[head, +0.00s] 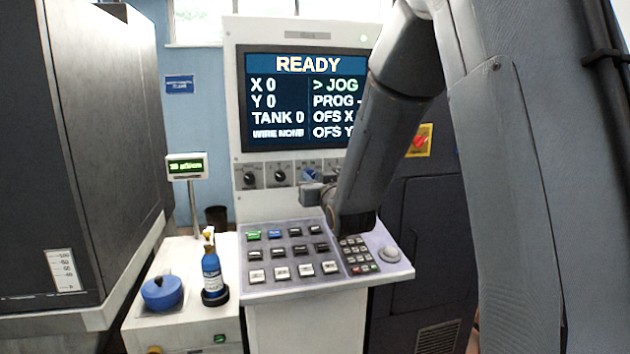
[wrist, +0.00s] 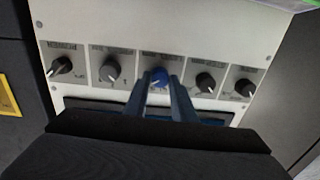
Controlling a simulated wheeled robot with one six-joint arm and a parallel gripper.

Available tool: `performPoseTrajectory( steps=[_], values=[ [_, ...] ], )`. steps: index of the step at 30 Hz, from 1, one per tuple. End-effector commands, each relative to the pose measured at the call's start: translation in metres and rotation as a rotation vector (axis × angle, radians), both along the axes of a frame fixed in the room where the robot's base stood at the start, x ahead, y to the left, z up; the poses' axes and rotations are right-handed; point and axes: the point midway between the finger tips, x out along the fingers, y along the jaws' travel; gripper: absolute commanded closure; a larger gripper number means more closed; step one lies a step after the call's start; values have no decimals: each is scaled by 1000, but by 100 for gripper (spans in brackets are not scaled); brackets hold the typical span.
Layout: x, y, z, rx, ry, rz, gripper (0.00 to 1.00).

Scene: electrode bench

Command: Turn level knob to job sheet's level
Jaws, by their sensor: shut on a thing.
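The blue knob (wrist: 157,76) is the middle one in a row of knobs on the light panel (wrist: 215,50) in the wrist view. The fingers of my gripper (wrist: 161,88) close around it from both sides. In the head view, my gripper (head: 312,187) is at the panel, with the blue knob (head: 310,173) just above it. I cannot make out a job sheet.
Black knobs (wrist: 110,70) sit on both sides of the blue one. A sloped keypad (head: 290,290) lies below the panel.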

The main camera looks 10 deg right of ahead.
Motion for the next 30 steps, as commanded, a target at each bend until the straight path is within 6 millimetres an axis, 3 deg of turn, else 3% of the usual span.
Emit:
performPoseTrajectory(
  steps=[18,30],
  values=[
    [1,1,0,-449,-2,0,99],
    [0,1,1,-617,-1,1,99]
  ],
)
